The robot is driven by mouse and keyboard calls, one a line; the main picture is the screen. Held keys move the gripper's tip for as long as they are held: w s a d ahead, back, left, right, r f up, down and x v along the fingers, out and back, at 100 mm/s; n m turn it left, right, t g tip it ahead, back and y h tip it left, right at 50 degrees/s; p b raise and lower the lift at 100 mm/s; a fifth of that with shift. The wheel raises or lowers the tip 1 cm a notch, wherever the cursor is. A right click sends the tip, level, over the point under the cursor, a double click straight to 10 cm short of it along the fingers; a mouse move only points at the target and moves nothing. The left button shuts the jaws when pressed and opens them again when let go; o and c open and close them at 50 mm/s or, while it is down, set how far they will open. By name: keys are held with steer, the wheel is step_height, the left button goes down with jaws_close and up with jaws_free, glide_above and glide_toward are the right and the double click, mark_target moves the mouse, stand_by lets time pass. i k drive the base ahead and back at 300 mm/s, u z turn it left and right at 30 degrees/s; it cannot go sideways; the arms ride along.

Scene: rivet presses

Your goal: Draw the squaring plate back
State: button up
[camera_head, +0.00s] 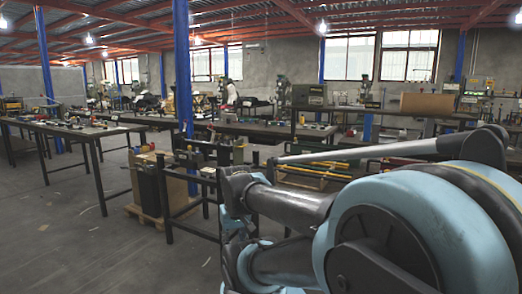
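I cannot pick out the squaring plate in the head view. A dark steel stand (197,180) with a machine or tool fixture on top stands left of centre, but its parts are too small to tell apart. My arm fills the right foreground, with light blue joints and dark grey links. It hides much of what lies behind it. My gripper does not show in this view.
A long dark workbench (70,131) with small tools stands at the left. Several more benches with machines line the back. A blue column (183,75) rises behind the stand. The grey floor (95,235) at the lower left is mostly clear.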

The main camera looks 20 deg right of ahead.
mark_target(242, 156)
steer(key=z, duration=0.45)
steer(key=i, duration=0.85)
